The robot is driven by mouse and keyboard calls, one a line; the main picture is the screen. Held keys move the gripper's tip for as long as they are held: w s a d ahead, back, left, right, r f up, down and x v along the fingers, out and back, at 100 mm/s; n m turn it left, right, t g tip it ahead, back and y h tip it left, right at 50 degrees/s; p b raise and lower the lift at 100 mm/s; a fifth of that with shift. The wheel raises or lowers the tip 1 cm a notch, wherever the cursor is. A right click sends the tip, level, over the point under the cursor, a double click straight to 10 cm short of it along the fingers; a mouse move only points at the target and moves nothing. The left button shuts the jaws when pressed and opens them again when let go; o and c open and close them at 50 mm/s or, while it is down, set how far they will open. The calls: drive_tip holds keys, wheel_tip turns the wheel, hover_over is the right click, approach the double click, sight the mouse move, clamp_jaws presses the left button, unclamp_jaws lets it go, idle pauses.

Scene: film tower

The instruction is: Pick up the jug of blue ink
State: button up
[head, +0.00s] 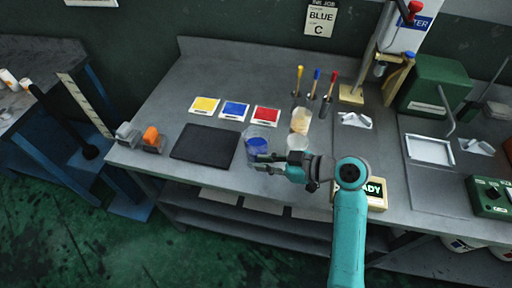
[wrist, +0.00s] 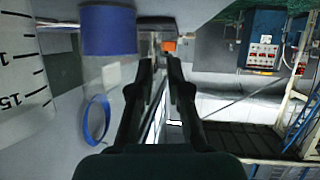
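The jug of blue ink (head: 257,148) stands on the bench, a clear vessel with blue in its lower part, just right of the black mat. In the wrist view a solid blue shape (wrist: 108,32), apparently the ink, lies left of my fingers, with a blue ring below it. My gripper (head: 262,163) is at the jug's near side, its fingers pointing left. The wrist view shows a gap between my two fingers (wrist: 159,65), with no jug between them. I cannot tell whether a finger touches the jug.
A clear cup (head: 297,143) and a beaker of pale yellowish liquid (head: 300,121) stand close right of the jug. The black mat (head: 206,143) is left. Yellow, blue and red cards (head: 235,111) lie behind. A lit READY sign (head: 376,190) sits near my arm.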

drive_tip(key=shift+x, duration=1.65)
clamp_jaws()
drive_tip(key=shift+r, duration=0.1)
